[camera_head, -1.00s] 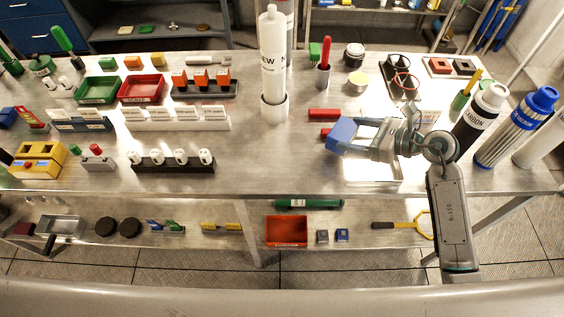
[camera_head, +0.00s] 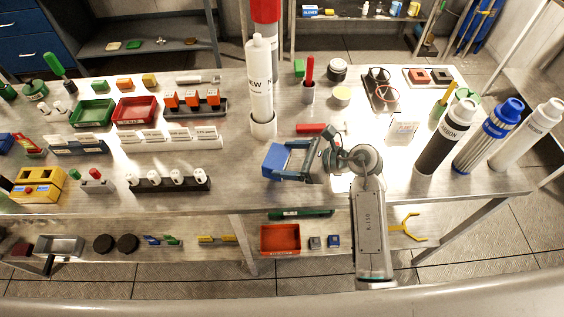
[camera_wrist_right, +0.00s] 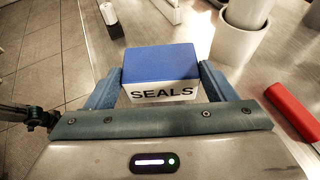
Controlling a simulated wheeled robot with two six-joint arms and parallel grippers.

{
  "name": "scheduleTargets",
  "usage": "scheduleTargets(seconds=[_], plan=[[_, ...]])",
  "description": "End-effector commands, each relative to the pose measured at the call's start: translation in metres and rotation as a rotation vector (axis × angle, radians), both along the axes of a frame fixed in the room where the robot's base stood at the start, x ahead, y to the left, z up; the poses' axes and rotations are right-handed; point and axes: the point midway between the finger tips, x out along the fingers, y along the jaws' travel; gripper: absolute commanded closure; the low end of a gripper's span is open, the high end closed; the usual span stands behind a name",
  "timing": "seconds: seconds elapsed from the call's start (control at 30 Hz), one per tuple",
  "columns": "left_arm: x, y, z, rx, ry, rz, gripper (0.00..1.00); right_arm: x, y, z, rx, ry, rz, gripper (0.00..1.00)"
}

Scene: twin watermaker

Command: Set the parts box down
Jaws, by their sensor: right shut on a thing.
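The parts box, blue on top with a white side marked SEALS, is between the fingers of my right gripper (camera_head: 290,160). The box (camera_head: 276,161) is over the front part of the workbench, left of my right arm. In the right wrist view the box (camera_wrist_right: 160,70) shows its lettering towards the camera, with a finger of the gripper (camera_wrist_right: 160,88) against each side. The box looks level. Whether its underside touches the bench cannot be told. My left gripper is not in view.
A tall white NEW cylinder stands in a white holder (camera_head: 263,125) just behind the box. A red bar (camera_head: 311,129) lies to its right. Black, blue and white cylinders (camera_head: 441,138) stand at the bench's right end. The front edge (camera_head: 235,210) runs close by; bare metal lies left of the box.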

Motion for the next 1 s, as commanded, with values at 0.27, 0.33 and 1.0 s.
scheduleTargets(seconds=[0.27,0.33,1.0], plan=[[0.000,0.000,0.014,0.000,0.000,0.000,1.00,-0.005,0.019,-0.007,-0.001,0.002,-0.001,0.50],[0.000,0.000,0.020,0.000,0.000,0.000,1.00,-0.006,0.019,-0.017,-0.002,0.007,0.000,0.50],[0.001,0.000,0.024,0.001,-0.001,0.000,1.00,-0.005,0.019,-0.040,-0.001,0.000,0.000,0.01]])
